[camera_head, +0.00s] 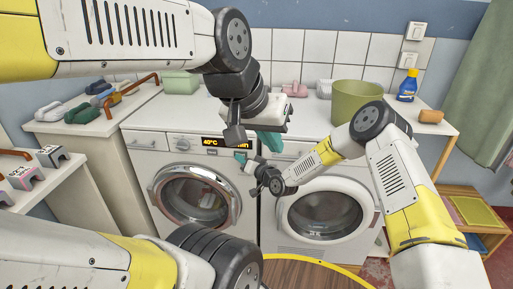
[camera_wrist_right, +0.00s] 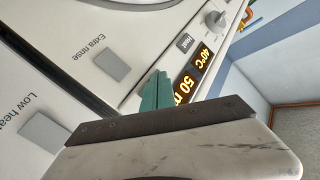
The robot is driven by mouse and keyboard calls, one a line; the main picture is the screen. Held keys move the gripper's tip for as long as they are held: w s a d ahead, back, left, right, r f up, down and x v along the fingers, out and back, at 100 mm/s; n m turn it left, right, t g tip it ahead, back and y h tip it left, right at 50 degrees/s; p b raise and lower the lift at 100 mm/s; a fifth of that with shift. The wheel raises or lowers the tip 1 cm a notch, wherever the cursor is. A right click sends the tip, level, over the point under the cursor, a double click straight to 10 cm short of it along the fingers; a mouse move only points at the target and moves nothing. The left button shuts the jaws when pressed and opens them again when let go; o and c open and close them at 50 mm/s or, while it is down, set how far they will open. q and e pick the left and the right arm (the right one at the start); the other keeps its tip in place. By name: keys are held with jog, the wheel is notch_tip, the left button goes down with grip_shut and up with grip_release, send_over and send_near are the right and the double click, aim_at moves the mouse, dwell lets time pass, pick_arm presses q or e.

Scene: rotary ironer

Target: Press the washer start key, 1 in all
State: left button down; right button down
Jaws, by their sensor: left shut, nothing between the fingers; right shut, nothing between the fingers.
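The washer (camera_head: 150,150) is the left white front-loader, with a lit display (camera_head: 212,142) reading 40°C. In the right wrist view the display (camera_wrist_right: 187,88) shows 40°C and 50, beside a small plate (camera_wrist_right: 185,42) with lettering I cannot read surely and a round knob (camera_wrist_right: 215,20). A grey key labelled Extra rinse (camera_wrist_right: 110,65) is also there. My right gripper (camera_head: 241,159) is shut and empty at the washer's upper right front; its teal fingers (camera_wrist_right: 155,90) partly cover the panel. Contact is unclear. My left gripper (camera_head: 270,142) is shut and empty above, at the machines' upper edge.
A second front-loader (camera_head: 322,214) stands to the right, with a Low heat key (camera_wrist_right: 42,132). A green tub (camera_head: 352,98), blue bottle (camera_head: 407,86) and pink item (camera_head: 294,89) stand behind. My arms cross the front.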

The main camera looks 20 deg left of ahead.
jog(key=shift+w, duration=0.25)
dwell(0.4)
jog(key=shift+s, duration=0.1)
jog(key=shift+s+d, duration=0.15)
jog(key=shift+s, duration=0.55)
